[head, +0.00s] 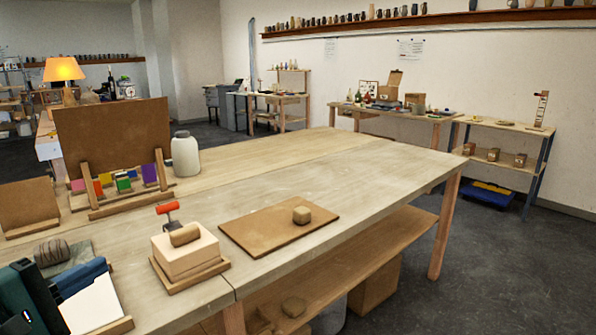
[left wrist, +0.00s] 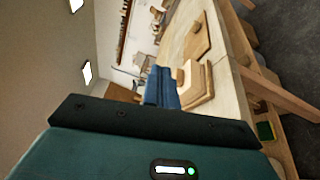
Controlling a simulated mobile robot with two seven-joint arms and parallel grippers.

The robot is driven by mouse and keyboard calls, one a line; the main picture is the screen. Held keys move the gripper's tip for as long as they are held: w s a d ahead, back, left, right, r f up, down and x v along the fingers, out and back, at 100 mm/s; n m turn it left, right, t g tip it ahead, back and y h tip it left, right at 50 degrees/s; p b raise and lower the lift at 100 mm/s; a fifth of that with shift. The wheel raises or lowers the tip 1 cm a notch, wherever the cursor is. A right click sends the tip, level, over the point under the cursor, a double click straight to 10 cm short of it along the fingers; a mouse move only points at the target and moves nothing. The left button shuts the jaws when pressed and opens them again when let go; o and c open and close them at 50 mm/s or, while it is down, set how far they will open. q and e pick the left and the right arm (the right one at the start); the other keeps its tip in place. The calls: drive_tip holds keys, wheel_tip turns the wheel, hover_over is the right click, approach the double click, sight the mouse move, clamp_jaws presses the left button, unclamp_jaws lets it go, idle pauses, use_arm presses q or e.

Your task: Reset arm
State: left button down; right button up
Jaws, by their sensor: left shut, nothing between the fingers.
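My left gripper (head: 96,268) is at the lower left of the head view, its blue fingers reaching right from the teal arm. The fingers are together and hold nothing. They also show in the left wrist view (left wrist: 160,76), pointing toward the table. The fingers are above the near left part of the table, beside a grey-green cloth and a white slab, and short of the white block on its board. My right gripper is in neither view.
The wooden table (head: 330,170) bears a white block (head: 185,258) with a red-handled tool (head: 168,208), a brown board (head: 262,238) with a small clay lump (head: 301,215), a color-sample rack (head: 120,205) and a pale jar (head: 186,157). The table's far right is clear. A lit lamp (head: 64,69) stands behind.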

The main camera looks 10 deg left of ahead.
use_arm(q)
drive_tip(key=s+a+f+n+y, duration=0.1)
drive_tip(key=a+f+n+y, duration=0.3)
drive_tip(key=n, duration=0.5)
drive_tip(key=s+a+f+n+y, duration=0.25)
drive_tip(key=f+n, duration=0.35)
drive_tip(key=n, duration=0.3)
wheel_tip(320, 180, down, 9)
drive_tip(key=s+d+n+g+y+p, duration=0.1)
drive_tip(key=s+n+g+p, duration=0.1)
drive_tip(key=n, duration=1.1)
drive_tip(key=s+d+f+n+g, duration=0.2)
drive_tip(key=d+f+n, duration=0.75)
drive_tip(key=n, duration=0.25)
drive_tip(key=d+f+n+g+h, duration=0.1)
drive_tip(key=d+f+n+h, duration=0.1)
drive_tip(key=d+n, duration=0.3)
drive_tip(key=s+d+f+n+g+h, duration=0.1)
drive_tip(key=d+n, duration=0.4)
drive_tip(key=d, duration=0.6)
drive_tip(key=shift+s+d+f+h+p, duration=0.35)
drive_tip(key=shift+f+h, duration=0.3)
drive_tip(key=shift+h, duration=0.2)
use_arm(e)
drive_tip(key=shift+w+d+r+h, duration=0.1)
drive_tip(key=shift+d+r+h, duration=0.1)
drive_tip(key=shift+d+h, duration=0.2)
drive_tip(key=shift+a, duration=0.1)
